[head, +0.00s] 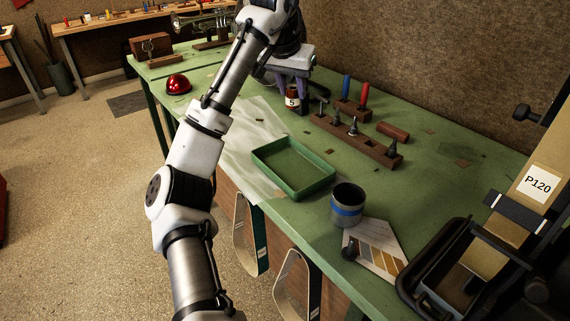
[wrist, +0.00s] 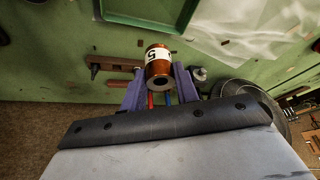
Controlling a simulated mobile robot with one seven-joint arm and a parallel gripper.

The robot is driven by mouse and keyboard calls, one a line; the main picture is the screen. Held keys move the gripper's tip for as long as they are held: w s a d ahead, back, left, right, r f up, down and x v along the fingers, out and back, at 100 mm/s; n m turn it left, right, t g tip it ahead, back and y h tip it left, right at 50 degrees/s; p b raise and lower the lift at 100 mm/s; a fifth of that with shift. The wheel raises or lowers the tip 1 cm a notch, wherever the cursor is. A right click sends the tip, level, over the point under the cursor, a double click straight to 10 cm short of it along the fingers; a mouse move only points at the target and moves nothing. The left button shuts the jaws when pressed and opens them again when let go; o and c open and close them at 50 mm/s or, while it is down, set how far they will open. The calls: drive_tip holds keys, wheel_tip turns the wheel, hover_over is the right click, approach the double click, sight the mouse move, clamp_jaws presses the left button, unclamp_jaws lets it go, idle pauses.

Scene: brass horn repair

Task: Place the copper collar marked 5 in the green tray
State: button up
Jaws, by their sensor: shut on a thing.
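The copper collar (head: 293,99) has a white label marked 5 and is held between the purple fingers of my gripper (head: 289,90). In the wrist view the collar (wrist: 158,64) sits between the two fingertips (wrist: 158,82), its hollow end facing the camera. In the head view it looks upright over the green bench; I cannot tell how far it is above the surface. The green tray (head: 272,178) is empty and lies nearer the bench's front edge, apart from the gripper. Its rim (wrist: 150,24) shows at the top of the wrist view.
A wooden rack (head: 345,136) with dark pegs stands right of the collar. Blue (head: 346,86) and red (head: 364,95) handles stand behind it. A grey cup with a blue band (head: 347,204) stands right of the tray. A red dome (head: 178,84) is at the left.

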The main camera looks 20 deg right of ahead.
wheel_tip(320, 180, down, 19)
drive_tip(key=shift+p, duration=1.2)
drive_tip(key=shift+f, duration=0.2)
drive_tip(key=o, duration=1.1)
drive_tip(key=shift+c, duration=0.2)
drive_tip(key=shift+r, duration=0.1)
drive_tip(key=b+v, duration=0.2)
drive_tip(key=v, duration=1)
drive_tip(key=shift+b, duration=0.3)
drive_tip(key=shift+w+d+r, duration=0.1)
drive_tip(key=shift+w+r, duration=0.05)
drive_tip(key=shift+r, duration=0.05)
